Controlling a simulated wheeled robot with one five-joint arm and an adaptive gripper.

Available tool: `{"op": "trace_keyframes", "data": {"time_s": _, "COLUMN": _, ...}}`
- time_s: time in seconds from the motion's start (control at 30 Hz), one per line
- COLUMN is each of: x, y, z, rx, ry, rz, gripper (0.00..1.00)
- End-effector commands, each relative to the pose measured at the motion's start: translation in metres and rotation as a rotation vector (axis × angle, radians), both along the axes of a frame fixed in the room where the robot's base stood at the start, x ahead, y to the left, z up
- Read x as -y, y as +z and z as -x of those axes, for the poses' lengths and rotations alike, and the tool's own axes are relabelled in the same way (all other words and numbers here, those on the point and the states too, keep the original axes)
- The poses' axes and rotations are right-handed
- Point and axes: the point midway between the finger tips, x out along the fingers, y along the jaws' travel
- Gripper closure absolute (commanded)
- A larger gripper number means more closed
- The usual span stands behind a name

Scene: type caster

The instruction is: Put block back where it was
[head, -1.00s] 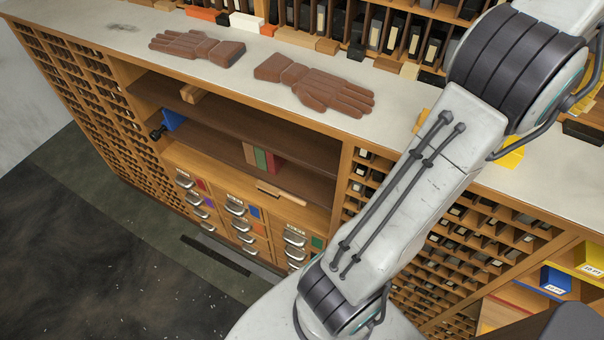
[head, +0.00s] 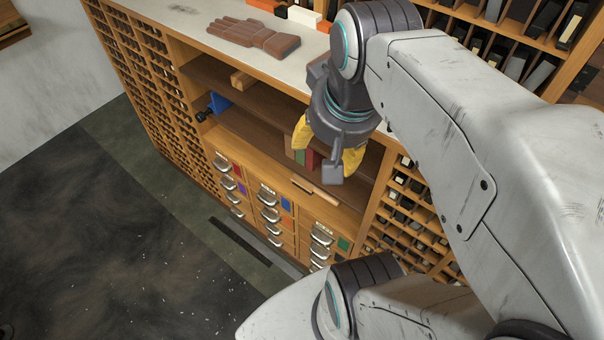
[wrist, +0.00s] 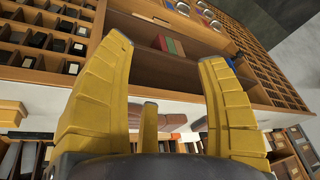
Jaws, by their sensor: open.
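My gripper (head: 325,152) has yellow fingers and hangs in front of the open shelves, at the right part of the cabinet in the head view. In the wrist view its fingers (wrist: 165,52) are spread apart, with nothing held between them. I cannot tell for sure which block is meant. A pale wooden block (head: 242,80) lies on the upper shelf. A row of upright tan, green and red blocks (head: 300,156) stands on the lower shelf, partly hidden by my gripper; the row also shows between the fingertips in the wrist view (wrist: 171,45).
A blue item (head: 217,103) stands at the left of the shelves. Drawers with metal handles (head: 268,212) are below. Small-cell racks flank the shelves. The floor at left is clear.

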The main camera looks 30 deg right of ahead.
Motion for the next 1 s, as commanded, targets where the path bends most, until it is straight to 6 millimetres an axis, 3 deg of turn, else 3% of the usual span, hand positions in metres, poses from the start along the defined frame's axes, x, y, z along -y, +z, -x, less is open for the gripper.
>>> {"op": "trace_keyframes", "data": {"time_s": 0.1, "x": -0.03, "y": -0.02, "z": 0.013, "rx": 0.023, "ry": 0.203, "rz": 0.036, "gripper": 0.33}}
{"op": "trace_keyframes", "data": {"time_s": 0.3, "x": -0.053, "y": -0.042, "z": 0.027, "rx": 0.049, "ry": 0.396, "rz": 0.072, "gripper": 0.33}}
{"op": "trace_keyframes", "data": {"time_s": 0.8, "x": -0.059, "y": -0.05, "z": 0.032, "rx": 0.057, "ry": 0.452, "rz": 0.083, "gripper": 0.33}}
{"op": "trace_keyframes", "data": {"time_s": 1.0, "x": -0.059, "y": -0.07, "z": 0.031, "rx": 0.044, "ry": 0.451, "rz": 0.079, "gripper": 0.33}}
